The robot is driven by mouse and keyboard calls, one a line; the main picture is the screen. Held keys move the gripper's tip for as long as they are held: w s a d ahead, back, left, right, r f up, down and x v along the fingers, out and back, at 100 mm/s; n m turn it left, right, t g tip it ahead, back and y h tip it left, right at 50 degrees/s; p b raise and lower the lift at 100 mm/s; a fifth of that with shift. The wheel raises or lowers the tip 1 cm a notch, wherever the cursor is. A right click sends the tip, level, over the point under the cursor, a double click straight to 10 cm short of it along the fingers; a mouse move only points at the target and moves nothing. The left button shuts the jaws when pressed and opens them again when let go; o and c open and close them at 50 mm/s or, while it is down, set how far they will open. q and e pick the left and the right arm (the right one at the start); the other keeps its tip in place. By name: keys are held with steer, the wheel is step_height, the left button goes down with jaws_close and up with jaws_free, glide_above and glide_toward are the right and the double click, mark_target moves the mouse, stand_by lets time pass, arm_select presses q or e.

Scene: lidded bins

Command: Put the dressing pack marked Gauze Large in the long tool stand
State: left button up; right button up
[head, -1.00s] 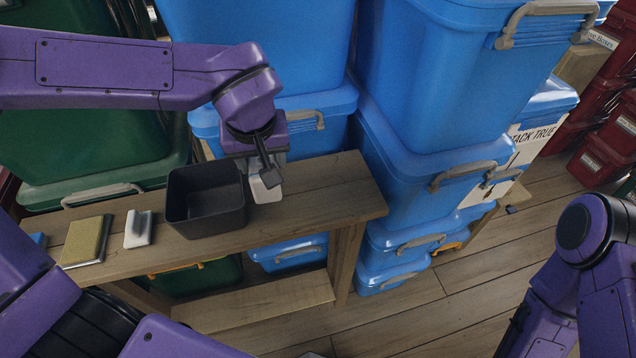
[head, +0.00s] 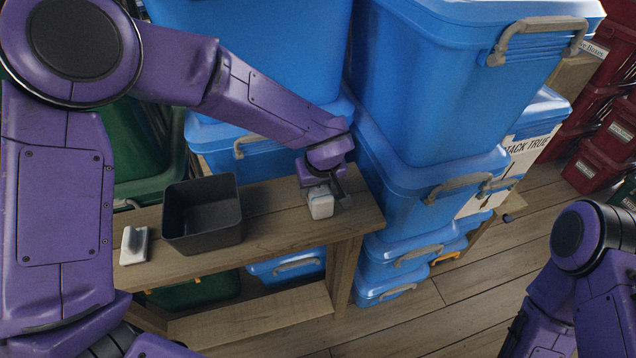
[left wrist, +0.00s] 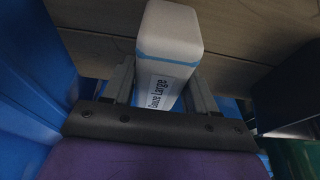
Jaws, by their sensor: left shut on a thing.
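The Gauze Large pack (head: 320,204) is a small white block with a blue stripe; its label reads clearly in the left wrist view (left wrist: 170,45). My left gripper (head: 322,187) is shut on it, with a finger on each side in the left wrist view (left wrist: 163,84). It holds the pack over the right part of the wooden bench (head: 285,235); I cannot tell whether the pack touches the wood. A dark grey open box (head: 203,238) stands on the bench to the left of the pack. No label marks anything as the long tool stand. My right gripper is out of view.
A white piece with a raised grey part (head: 135,245) lies left of the grey box. Stacked blue bins (head: 430,150) rise behind and right of the bench, close to my left gripper. Bare wood lies between the box and the pack.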

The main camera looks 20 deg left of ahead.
arm_select(q)
steer(key=shift+f, duration=0.2)
steer(key=o, duration=1.1)
steer(key=v, duration=1.2)
steer(key=shift+a+r, duration=0.1)
steer(key=shift+r, duration=0.05)
